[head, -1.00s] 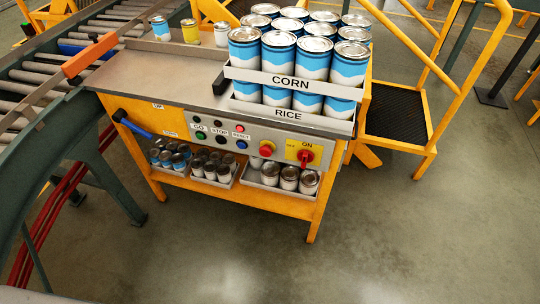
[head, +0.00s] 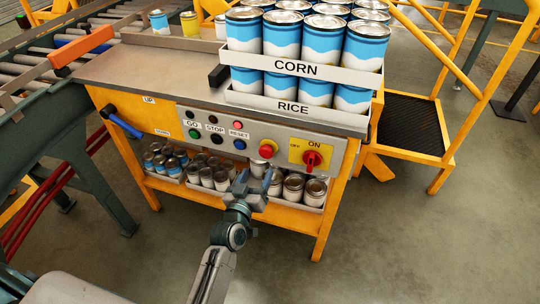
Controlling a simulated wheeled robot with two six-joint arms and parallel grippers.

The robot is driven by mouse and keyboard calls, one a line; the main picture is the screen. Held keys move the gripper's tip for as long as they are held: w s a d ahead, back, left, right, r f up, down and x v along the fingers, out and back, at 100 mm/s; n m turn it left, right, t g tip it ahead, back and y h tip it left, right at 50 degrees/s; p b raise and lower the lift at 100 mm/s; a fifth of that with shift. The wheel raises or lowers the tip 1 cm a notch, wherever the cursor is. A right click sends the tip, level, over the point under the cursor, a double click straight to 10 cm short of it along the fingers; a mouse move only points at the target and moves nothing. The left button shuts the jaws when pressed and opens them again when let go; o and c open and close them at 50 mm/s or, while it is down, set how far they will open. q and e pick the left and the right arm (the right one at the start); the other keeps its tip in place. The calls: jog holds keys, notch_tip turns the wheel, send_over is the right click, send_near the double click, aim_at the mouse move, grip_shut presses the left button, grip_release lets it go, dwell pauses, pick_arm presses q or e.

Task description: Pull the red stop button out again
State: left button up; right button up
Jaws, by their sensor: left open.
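The red stop button (head: 267,149) is a round red knob on the grey control panel (head: 224,132), in the middle of its right half. A red rotary switch (head: 312,159) on a yellow plate marked ON and OFF sits to its right. My left gripper (head: 253,178) is open and empty, just below and slightly left of the red button in the picture. Its fingers point up toward the panel and appear apart from the button. How far the button stands out is too small to tell. My right gripper is not in view.
Green, black and blue buttons sit left of the red one. Trays of cans (head: 294,188) stand on the shelf below, partly behind my gripper. Stacked CORN and RICE trays (head: 292,107) stand on the bench above. A blue-handled lever (head: 126,125) is at the left.

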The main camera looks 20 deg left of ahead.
aim_at(265, 155)
pick_arm(q)
jog(key=w+p, duration=0.2)
jog(key=w, duration=0.7)
jog(key=shift+w+d, duration=0.15)
jog(key=shift+w, duration=0.25)
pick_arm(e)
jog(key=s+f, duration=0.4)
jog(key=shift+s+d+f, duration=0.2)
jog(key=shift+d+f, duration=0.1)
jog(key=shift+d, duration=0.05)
pick_arm(q)
jog(key=c, duration=1.1)
jog(key=shift+s+f, duration=0.15)
jog(key=shift+s, duration=0.35)
jog(key=o, duration=0.9)
jog(key=shift+s, duration=0.1)
jog(key=shift+o, duration=1)
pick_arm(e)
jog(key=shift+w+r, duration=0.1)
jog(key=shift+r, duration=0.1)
